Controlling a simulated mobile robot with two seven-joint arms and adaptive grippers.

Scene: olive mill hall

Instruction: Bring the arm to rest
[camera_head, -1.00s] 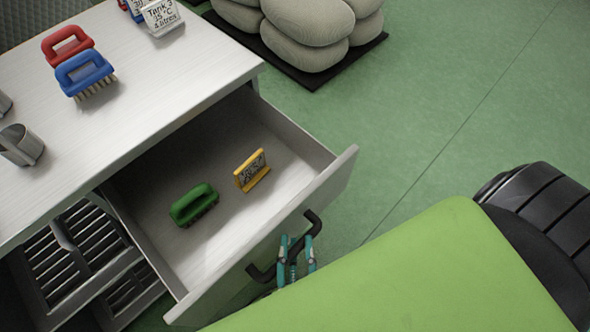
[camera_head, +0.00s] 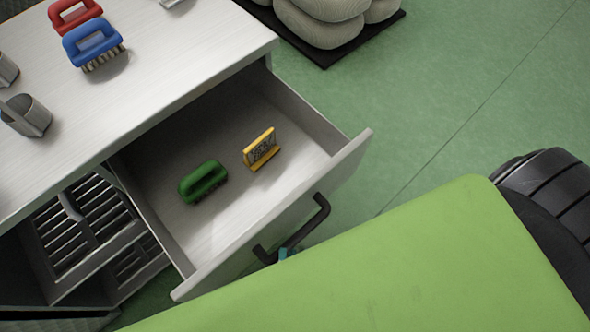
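My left gripper (camera_head: 284,254) shows only as a small teal bit below the black drawer handle (camera_head: 303,233). The rest of it is hidden behind a large green surface in front. I cannot tell if it touches the handle or how its fingers stand. The drawer (camera_head: 335,172) is pulled open. In it are a green brush (camera_head: 203,182) and a yellow sign (camera_head: 262,149), standing apart on its bottom. My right gripper is not in view.
The white table top (camera_head: 150,75) holds a red brush (camera_head: 75,14), a blue brush (camera_head: 92,42) and metal cups (camera_head: 27,115). Slatted crates (camera_head: 75,230) are below it. Stacked sacks (camera_head: 325,20) lie on a dark mat (camera_head: 372,40). Green floor (camera_head: 440,90) is clear to the right.

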